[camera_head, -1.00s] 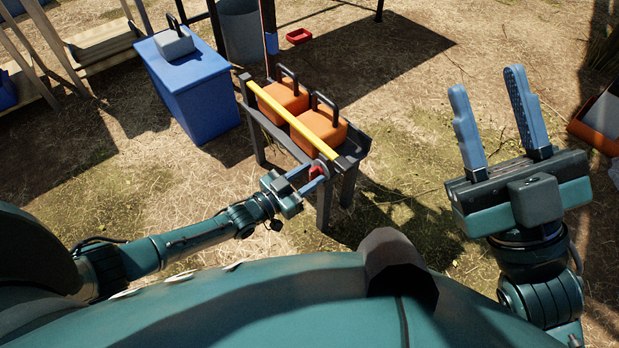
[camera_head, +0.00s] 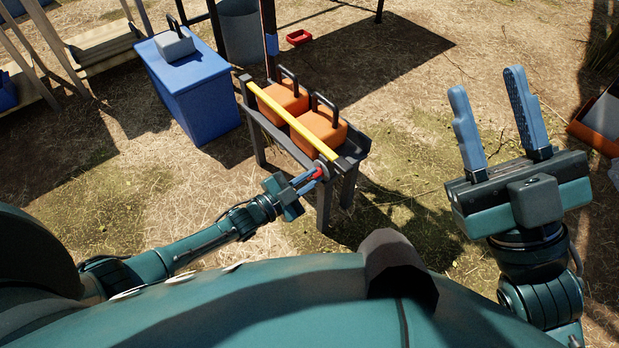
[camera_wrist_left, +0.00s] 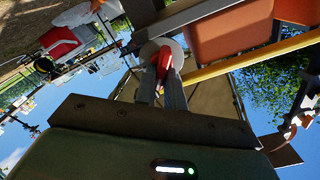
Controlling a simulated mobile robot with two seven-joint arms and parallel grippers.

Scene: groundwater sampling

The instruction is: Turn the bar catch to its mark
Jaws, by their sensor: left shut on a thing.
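The bar catch is a red handle on a pale round plate at the near right end of the grey stand (camera_head: 349,163). The red handle (camera_wrist_left: 164,64) shows between the fingers in the left wrist view. My left gripper (camera_head: 314,177) is shut on it, with the wrist rolled. A yellow bar (camera_head: 290,119) lies along the stand's near side, in front of two orange cases (camera_head: 319,130) with black handles. I cannot make out the mark. My right gripper (camera_head: 501,115) is open and empty, raised at the right, away from the stand.
A blue box (camera_head: 195,95) with a grey case on top stands left of the stand. A small red tray (camera_head: 299,37) lies on the ground behind. An orange-and-white bin (camera_head: 601,118) is at the right edge. The ground between is clear.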

